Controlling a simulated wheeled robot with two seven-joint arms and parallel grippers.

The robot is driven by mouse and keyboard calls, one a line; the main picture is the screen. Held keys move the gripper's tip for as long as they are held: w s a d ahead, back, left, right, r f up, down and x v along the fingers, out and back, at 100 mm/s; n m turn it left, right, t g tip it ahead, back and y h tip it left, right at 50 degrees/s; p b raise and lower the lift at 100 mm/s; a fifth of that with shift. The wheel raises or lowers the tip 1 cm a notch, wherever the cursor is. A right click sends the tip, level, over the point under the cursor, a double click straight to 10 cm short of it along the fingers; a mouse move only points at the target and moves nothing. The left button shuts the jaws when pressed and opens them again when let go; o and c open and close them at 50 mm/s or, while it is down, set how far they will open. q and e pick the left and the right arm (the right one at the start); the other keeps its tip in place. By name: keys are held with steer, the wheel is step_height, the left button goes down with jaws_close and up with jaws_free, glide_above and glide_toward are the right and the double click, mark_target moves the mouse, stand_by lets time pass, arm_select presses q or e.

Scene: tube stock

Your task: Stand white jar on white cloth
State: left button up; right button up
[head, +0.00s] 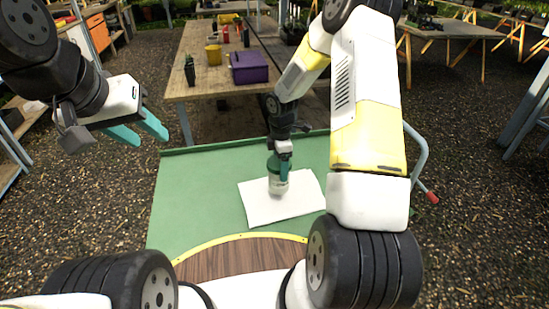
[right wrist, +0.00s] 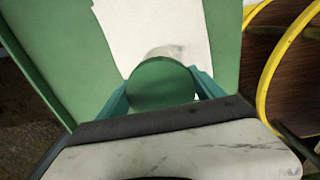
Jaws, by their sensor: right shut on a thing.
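The white jar (head: 277,185) has a green lid and is over the white cloth (head: 258,208) in the head view. It looks upright, and its base is on or just above the cloth; I cannot tell which. My right gripper (head: 279,165) is shut on the jar near its lid. In the right wrist view the round green lid (right wrist: 161,82) sits between the two teal fingers, with the white cloth (right wrist: 150,25) beyond. My left gripper (head: 145,133) is open and empty, raised at the left, away from the cloth.
The cloth lies on a green table top (head: 190,190). The green surface left of the cloth is clear.

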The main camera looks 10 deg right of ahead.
steer(key=shift+s+d+f, duration=0.15)
steer(key=shift+s+f, duration=0.05)
steer(key=shift+f, duration=0.7)
steer(key=shift+s+d+f, duration=0.15)
steer(key=shift+f, duration=0.75)
steer(key=shift+s+f, duration=0.15)
steer(key=shift+f, duration=0.5)
steer(key=o, duration=2)
steer(key=shift+f, duration=0.1)
steer(key=shift+r, duration=0.25)
